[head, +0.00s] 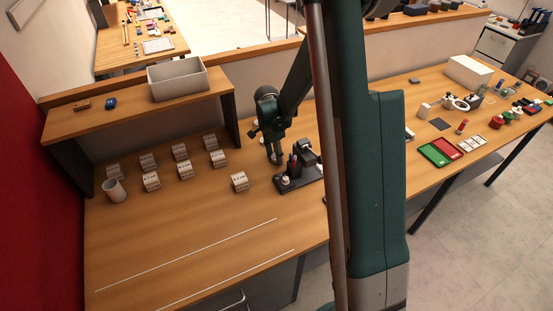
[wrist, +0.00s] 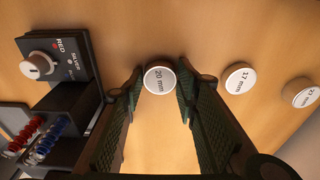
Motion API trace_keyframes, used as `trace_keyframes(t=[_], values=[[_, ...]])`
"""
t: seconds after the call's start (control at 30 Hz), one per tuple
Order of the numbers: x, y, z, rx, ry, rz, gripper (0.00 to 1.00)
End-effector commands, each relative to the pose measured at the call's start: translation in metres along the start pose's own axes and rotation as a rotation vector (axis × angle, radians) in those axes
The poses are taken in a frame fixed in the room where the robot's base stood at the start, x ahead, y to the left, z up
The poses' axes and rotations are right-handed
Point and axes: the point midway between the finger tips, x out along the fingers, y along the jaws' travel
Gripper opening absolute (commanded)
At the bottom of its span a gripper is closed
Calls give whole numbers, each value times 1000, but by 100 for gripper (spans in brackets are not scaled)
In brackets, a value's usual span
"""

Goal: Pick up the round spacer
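A round piece with a white top marked "20 mm" (wrist: 159,80) lies between the fingertips of my gripper (wrist: 160,88) in the wrist view. The fingers are apart, one on each side of it, with a narrow gap showing. Two similar round pieces stand to the right: one marked "17 mm" (wrist: 240,79) and one at the edge (wrist: 301,92) whose mark is hard to read. In the head view my gripper (head: 276,157) points down at the table beside the dark marker station, and hides what is under it.
The dark station (head: 301,178) has a knob (wrist: 37,66) marked RED and SILVER, and holds red and blue items beside my gripper. Several labelled blocks (head: 184,169) and a cup (head: 114,190) stand to the left. A shelf (head: 139,107) carries a grey bin. The front tabletop is clear.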

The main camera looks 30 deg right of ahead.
Motion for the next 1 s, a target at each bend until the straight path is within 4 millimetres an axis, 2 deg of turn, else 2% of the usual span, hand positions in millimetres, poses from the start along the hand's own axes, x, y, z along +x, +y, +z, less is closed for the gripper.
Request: trace_keyframes(t=[0.03, 0.1, 0.57, 0.77, 1.0], values=[[0, 0, 0, 0, 0, 0, 23], [0, 0, 0, 0, 0, 0, 15], [-5, 0, -1, 0, 0, 0, 15], [-20, 0, -2, 0, 0, 0, 15], [-51, 0, -6, 0, 0, 0, 15]])
